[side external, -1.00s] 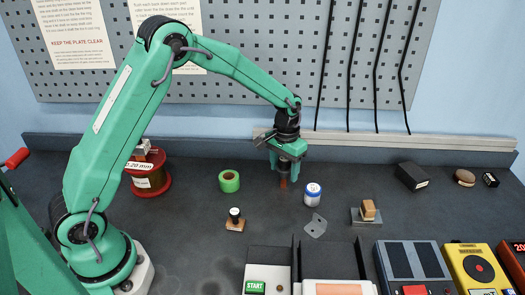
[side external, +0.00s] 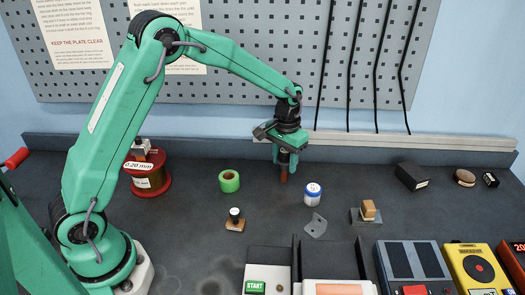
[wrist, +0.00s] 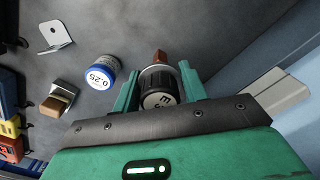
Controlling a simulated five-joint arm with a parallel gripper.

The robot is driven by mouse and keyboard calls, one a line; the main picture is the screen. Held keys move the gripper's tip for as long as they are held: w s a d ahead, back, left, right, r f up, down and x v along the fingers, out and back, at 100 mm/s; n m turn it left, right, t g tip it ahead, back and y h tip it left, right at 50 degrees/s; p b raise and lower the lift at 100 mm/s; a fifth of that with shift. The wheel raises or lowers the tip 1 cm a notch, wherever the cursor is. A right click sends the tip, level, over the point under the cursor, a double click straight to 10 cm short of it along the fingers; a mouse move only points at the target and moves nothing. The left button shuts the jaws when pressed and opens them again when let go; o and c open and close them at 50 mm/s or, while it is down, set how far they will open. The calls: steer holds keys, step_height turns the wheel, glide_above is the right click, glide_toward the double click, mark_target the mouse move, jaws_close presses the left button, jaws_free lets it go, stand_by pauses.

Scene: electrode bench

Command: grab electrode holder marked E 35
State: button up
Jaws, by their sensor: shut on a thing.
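My gripper (side external: 284,161) is shut on a dark, ribbed electrode holder with a copper-brown tip (side external: 284,177). In the wrist view the holder (wrist: 158,88) sits between the two green fingers, tip pointing away from the wrist camera. A pale round label on its top end carries a dark letter that looks like E. The rest of the label is too small or covered to read. In the side view the holder hangs upright, and its tip appears slightly above the bench.
A white jar with a blue band (side external: 312,194), marked 0.25 in the wrist view (wrist: 102,72), stands close to the right. A green tape roll (side external: 229,181) is to the left. A grey metal bracket (side external: 315,226) and a wooden-topped block (side external: 368,211) lie nearer the front.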

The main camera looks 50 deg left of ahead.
steer(key=s+d+r, duration=0.6)
steer(key=d+r, duration=0.2)
steer(key=d, duration=0.1)
steer(key=shift+s+d+r, duration=0.15)
steer(key=shift+s+d, duration=0.1)
steer(key=shift+d, duration=0.1)
steer(key=shift+w, duration=0.15)
